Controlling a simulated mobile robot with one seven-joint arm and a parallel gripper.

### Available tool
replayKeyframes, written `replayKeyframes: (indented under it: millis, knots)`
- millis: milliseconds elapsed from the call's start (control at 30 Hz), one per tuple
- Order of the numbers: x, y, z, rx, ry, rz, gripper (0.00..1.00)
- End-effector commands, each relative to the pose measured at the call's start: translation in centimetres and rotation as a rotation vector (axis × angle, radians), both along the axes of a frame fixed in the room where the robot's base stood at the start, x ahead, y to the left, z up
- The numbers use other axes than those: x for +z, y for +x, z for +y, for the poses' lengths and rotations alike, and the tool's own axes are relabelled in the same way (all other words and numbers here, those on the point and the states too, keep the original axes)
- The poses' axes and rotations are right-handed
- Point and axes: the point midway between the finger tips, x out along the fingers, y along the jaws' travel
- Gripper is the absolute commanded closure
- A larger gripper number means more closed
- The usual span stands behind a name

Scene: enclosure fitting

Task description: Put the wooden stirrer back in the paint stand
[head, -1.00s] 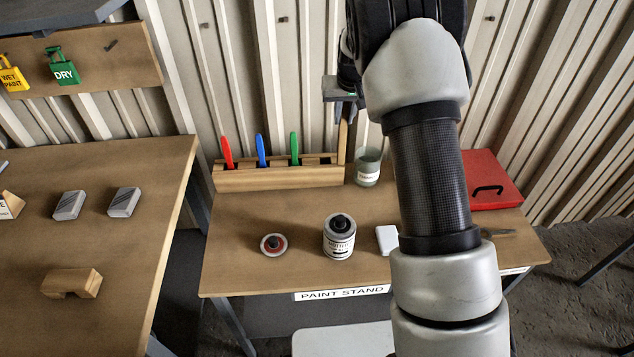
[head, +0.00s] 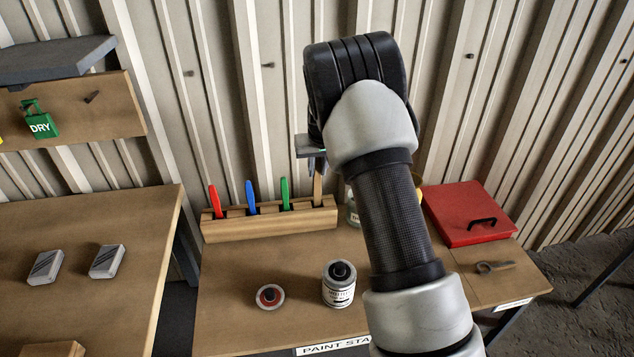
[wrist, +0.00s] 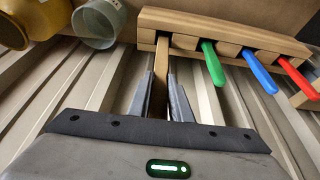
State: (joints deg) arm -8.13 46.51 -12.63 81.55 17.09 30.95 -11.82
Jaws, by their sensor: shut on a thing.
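The wooden stirrer (head: 318,187) is a flat pale stick, upright at the right end of a slotted wooden rack (head: 262,229). My gripper (head: 317,164) is shut on its upper part, above the rack. In the wrist view my gripper (wrist: 161,78) has the stirrer (wrist: 161,58) between its two fingers. The stirrer's lower end goes into the end slot of the rack (wrist: 205,22), beside the green handle; how deep it sits is hidden. The rack stands at the back of the table labelled PAINT STAND (head: 225,300).
Green (head: 285,193), blue (head: 251,197) and red (head: 214,201) handles stand in the rack's other slots. A pale cup (wrist: 99,22) is close beside the stirrer's slot. A paint can (head: 339,285), a round lid (head: 270,296) and a red case (head: 468,212) are on the table.

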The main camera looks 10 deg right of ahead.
Motion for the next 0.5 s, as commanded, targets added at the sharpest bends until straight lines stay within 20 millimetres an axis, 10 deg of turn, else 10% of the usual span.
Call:
replayKeyframes:
  millis: [500]
  knots:
    - [-3.7,0.0,0.0,0.000,0.000,0.000,1.00]
